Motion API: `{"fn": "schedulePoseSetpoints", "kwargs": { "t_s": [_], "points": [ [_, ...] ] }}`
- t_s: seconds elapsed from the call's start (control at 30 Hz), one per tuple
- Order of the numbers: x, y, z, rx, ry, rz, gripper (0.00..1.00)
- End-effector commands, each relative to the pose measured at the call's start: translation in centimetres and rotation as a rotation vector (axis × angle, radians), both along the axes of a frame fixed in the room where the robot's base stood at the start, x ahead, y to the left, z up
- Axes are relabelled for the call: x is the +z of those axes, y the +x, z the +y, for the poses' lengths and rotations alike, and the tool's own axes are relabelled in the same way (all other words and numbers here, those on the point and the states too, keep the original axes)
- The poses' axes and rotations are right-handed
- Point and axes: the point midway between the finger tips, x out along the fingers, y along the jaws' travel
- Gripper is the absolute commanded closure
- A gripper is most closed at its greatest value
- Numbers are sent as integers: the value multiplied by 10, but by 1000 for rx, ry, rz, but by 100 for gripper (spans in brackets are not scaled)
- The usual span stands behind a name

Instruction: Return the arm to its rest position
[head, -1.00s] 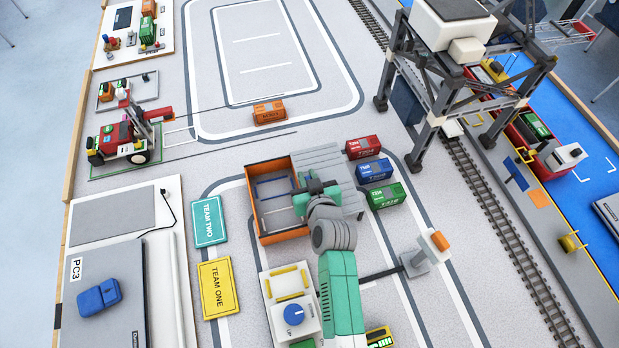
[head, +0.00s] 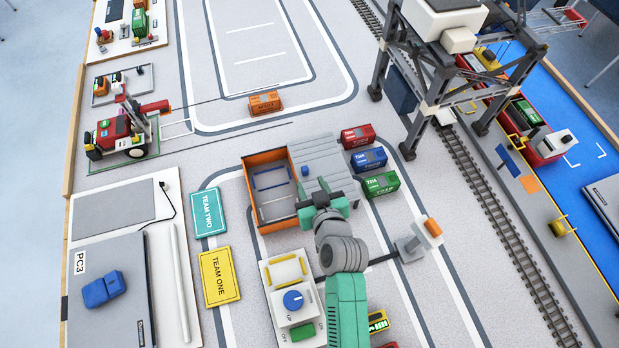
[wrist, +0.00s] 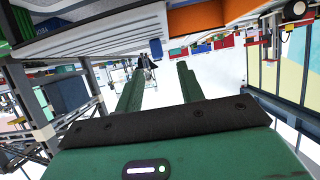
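My gripper (head: 324,188) is green and is at the end of my arm, above the front right part of the orange box and its grey ribbed panel. In the wrist view its two green fingers (wrist: 158,88) are spread apart with nothing between them. The orange box (head: 268,232) has an open top and thin blue and grey parts inside. My gripper and arm hide part of the ribbed panel (head: 318,155). A small blue knob (head: 305,170) stands near the fingertips in the head view.
Red (head: 358,137), blue (head: 370,159) and green (head: 381,184) containers stand right of the panel. A control box with a blue dial (head: 293,300) is left of my arm. A post with an orange top (head: 433,228) stands to the right. A grey gantry crane (head: 440,85) rises at upper right.

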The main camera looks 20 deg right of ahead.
Motion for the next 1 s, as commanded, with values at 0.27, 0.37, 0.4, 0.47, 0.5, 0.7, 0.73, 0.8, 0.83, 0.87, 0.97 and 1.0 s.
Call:
{"fn": "schedulePoseSetpoints", "kwargs": {
  "t_s": [0.27, 0.37, 0.4, 0.47, 0.5, 0.7, 0.73, 0.8, 0.83, 0.87, 0.97, 1.0],
  "points": [
    [0, 0, 0, 0, 0, -1, 62],
    [0, 0, 0, 0, 1, -1, 62],
    [0, 1, 0, 0, 1, -1, 62],
    [0, 1, 0, 0, 1, -1, 62],
    [4, 2, 0, 2, -2, -7, 62],
    [141, 39, 26, 43, -73, -201, 62],
    [168, 42, 33, 49, -83, -239, 62],
    [230, 44, 50, 62, -103, -332, 62],
    [257, 43, 58, 67, -110, -371, 62],
    [283, 40, 65, 70, -116, -413, 62],
    [369, 22, 92, 80, -124, -556, 62],
    [402, 10, 102, 83, -122, -614, 62]
  ]
}}
